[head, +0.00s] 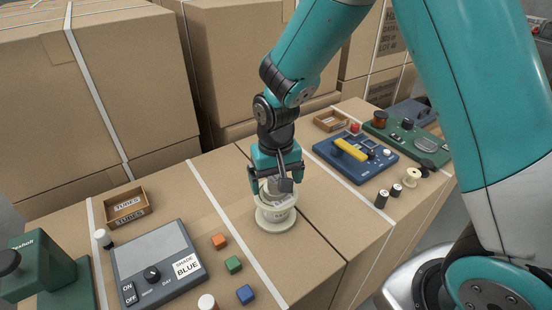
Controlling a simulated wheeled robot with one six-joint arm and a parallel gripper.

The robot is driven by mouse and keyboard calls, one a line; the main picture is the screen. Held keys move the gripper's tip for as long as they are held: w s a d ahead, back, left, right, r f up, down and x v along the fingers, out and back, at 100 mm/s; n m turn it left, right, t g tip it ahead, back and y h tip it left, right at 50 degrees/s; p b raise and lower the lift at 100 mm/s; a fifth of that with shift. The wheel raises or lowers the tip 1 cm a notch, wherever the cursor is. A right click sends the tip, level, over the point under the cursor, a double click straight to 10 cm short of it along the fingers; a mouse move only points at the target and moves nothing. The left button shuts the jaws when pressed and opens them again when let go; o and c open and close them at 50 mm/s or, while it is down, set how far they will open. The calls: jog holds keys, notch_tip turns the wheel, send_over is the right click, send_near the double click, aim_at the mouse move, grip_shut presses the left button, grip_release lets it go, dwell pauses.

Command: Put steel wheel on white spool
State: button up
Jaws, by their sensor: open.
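The white spool (276,222) stands upright on the cardboard box top, near the middle of the head view. My gripper (277,190) points down directly over it, with its jaws spread on either side of the spool's upper part. A grey, metallic-looking round shape (272,187) shows between the fingers at the top of the spool. It may be the steel wheel, but the gripper partly covers it and I cannot tell for sure. Whether the fingers touch anything is hidden.
Left are a grey device (160,262), a "TUBES" box (126,206) and small orange (219,241), green (233,265) and blue (245,294) cubes. Right are a blue device (340,163) with a yellow handle and several small spools. Large cartons (80,85) stand behind.

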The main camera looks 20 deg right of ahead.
aim_at(276, 181)
notch_tip(276, 181, up, 10)
jog(key=s+a+r+n+y, duration=0.2)
jog(key=s+r+n, duration=0.2)
jog(key=s, duration=0.6)
jog(key=s+a+r+n+y, duration=0.2)
jog(key=s+r+n, duration=0.1)
jog(key=s, duration=0.7)
jog(key=shift+a+r+n, duration=0.2)
jog(key=shift+r+n, duration=0.2)
jog(key=shift+r, duration=0.05)
